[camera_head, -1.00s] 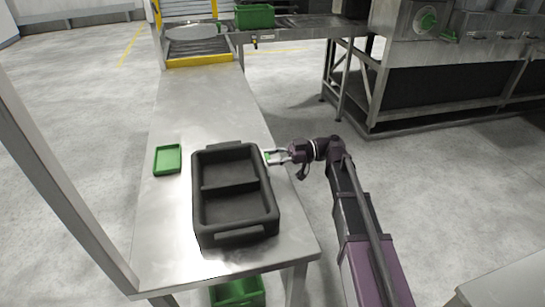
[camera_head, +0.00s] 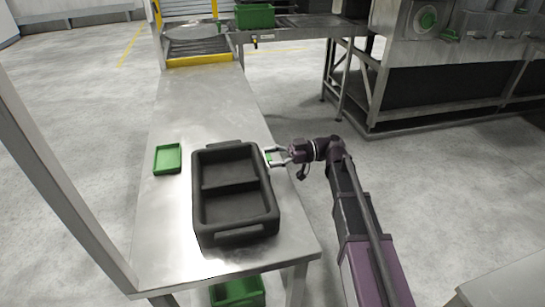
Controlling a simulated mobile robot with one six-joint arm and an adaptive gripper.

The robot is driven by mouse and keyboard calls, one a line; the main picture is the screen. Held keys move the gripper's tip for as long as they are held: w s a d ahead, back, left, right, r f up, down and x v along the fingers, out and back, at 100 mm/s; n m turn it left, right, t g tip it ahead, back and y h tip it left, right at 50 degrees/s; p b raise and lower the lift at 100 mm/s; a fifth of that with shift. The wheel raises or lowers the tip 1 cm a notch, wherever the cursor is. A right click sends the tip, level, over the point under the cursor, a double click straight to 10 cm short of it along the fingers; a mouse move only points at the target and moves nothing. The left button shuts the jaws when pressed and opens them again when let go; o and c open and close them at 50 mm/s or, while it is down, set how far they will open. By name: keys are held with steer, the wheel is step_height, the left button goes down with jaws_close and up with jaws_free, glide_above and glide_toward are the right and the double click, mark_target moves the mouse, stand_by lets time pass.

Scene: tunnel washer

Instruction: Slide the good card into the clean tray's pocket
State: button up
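The black tray (camera_head: 206,230) stands on the steel table, with a divider across its middle and both compartments empty. My gripper (camera_head: 271,156) is at the tray's right side, near its far right corner, with its fingers spread. A small green and white piece, which looks like the card (camera_head: 268,157), shows between the fingertips against the tray's side. It is too small to tell how deep it sits in a pocket; the pocket itself cannot be made out.
A small green tray (camera_head: 167,158) lies on the steel table (camera_head: 190,105), left of the black tray. A green crate (camera_head: 237,292) is below the table. A conveyor with another green crate (camera_head: 254,16) is at the back. The table's far half is clear.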

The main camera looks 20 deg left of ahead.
steer(key=shift+d, duration=0.1)
stand_by(0.4)
steer(key=v, duration=1.2)
steer(key=shift+s+f, duration=0.1)
stand_by(0.4)
steer(key=s+d+f+m+t+h+p, duration=0.65)
steer(key=d+m, duration=0.35)
steer(key=m, duration=0.4)
steer(key=s+d+f+m+t+h+p, duration=0.1)
steer(key=d+m+h, duration=0.3)
steer(key=d, duration=0.4)
steer(key=s+d+m+t+h+p, duration=0.1)
steer(key=s+d+m+h, duration=0.3)
steer(key=d, duration=0.4)
steer(key=shift+f+m+t+h+p, duration=0.35)
steer(key=shift+f+m+h+p, duration=0.1)
steer(key=shift+m+p, duration=0.55)
steer(key=shift+s, duration=0.1)
